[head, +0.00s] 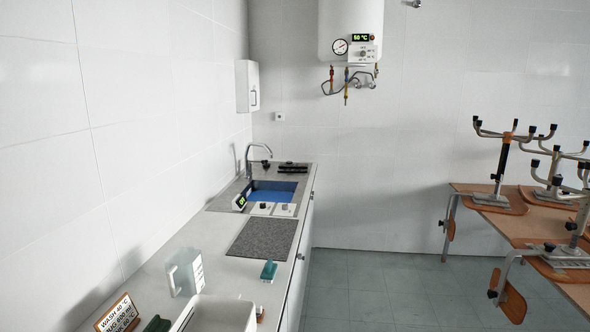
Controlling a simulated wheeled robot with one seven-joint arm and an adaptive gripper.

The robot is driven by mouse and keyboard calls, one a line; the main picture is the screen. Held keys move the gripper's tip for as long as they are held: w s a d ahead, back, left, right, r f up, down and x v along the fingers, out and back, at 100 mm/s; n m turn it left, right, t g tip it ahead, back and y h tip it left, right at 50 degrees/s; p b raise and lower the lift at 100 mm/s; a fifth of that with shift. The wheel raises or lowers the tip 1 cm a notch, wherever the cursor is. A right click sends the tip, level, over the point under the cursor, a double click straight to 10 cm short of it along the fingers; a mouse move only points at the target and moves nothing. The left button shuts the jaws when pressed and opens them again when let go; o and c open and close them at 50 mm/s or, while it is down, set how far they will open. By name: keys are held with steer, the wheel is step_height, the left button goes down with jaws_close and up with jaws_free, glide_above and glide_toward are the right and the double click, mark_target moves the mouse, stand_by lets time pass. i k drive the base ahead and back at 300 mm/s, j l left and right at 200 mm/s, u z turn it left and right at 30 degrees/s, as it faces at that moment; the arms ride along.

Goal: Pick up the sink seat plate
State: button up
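The sink (272,194) is set into the counter along the left wall, with blue in its basin and a curved tap (250,160) behind it. At its near edge lie two small pale plates side by side, a left one (262,209) and a right one (284,210), each with a dark knob-like part on top. I cannot tell for sure which thing is the sink seat plate. My gripper is not in view.
A grey mat (262,239), a green-handled brush (268,271), a clear jug (185,272), a white tub (217,315) and a sign (118,316) stand on the near counter. Tables with upturned chair frames (491,198) are at right. The floor (385,285) between is clear.

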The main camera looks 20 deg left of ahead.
mark_target(289, 167)
steer(key=i+u, duration=0.35)
steer(key=i, duration=3.7)
steer(key=i+u, duration=0.2)
steer(key=i, duration=0.3)
steer(key=i+l+u, duration=0.2)
steer(key=i, duration=0.3)
steer(key=i+l+u, duration=0.2)
steer(key=i, duration=0.3)
steer(key=i+l+u, duration=0.2)
steer(key=i+l, duration=0.2)
steer(key=i+l+u, duration=0.6)
steer(key=i, duration=0.1)
